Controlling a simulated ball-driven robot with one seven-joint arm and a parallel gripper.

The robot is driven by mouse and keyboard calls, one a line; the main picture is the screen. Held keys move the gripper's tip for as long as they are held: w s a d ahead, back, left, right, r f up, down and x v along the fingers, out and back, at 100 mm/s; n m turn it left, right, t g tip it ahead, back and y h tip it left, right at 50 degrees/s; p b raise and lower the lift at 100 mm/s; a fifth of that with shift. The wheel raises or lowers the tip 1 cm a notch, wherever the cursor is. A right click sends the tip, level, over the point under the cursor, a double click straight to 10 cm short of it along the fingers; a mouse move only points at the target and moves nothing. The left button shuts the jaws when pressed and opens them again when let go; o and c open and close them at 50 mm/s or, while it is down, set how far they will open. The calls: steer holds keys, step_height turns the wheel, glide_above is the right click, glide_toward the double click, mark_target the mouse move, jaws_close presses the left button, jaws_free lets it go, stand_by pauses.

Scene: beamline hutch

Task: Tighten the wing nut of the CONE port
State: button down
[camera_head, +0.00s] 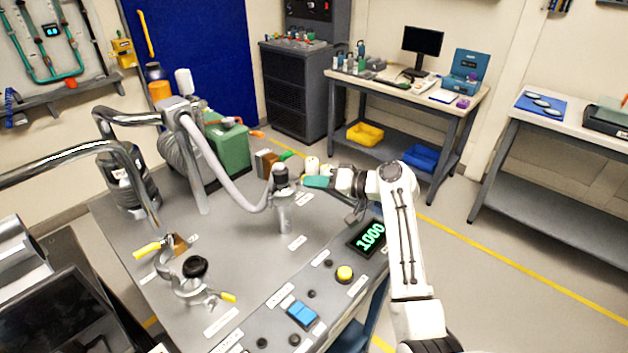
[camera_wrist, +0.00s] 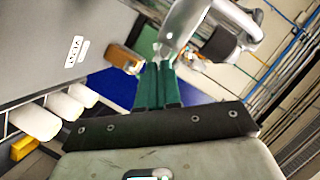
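My gripper (camera_head: 306,182) has green fingers and reaches from the right toward an upright metal port (camera_head: 284,215) with a dark top, near the middle of the bench. A grey hose runs to this port's top. In the wrist view the two green fingers (camera_wrist: 160,66) lie close together, with their tips at or just before a silver metal part. I cannot tell whether they touch it, and no held thing shows between them. A second port at the front left has a black knob (camera_head: 195,267) and a clamp with a yellow handle (camera_head: 228,297). The port labels are too small to read, so I cannot tell which is CONE.
The grey bench (camera_head: 245,260) carries a green display (camera_head: 370,237), a yellow button (camera_head: 344,273) and a blue switch (camera_head: 302,314). A green box (camera_head: 228,150) and metal pipes stand at the back left.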

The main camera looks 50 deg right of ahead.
steer(key=m+t+y, duration=0.1)
steer(key=m, duration=0.3)
steer(key=f+m+t, duration=0.1)
steer(key=m, duration=0.3)
steer(key=f+m+t+y, duration=0.1)
steer(key=m+t, duration=0.1)
steer(key=m, duration=0.1)
steer(key=shift+d+f+m+y, duration=0.2)
steer(key=shift+m+y, duration=0.1)
steer(key=shift+m, duration=0.1)
steer(key=shift+s+m, duration=0.1)
steer(key=shift+m, duration=0.2)
steer(key=c, duration=1.7)
jaws_free()
steer(key=shift+o, duration=0.5)
steer(key=shift+r, duration=0.1)
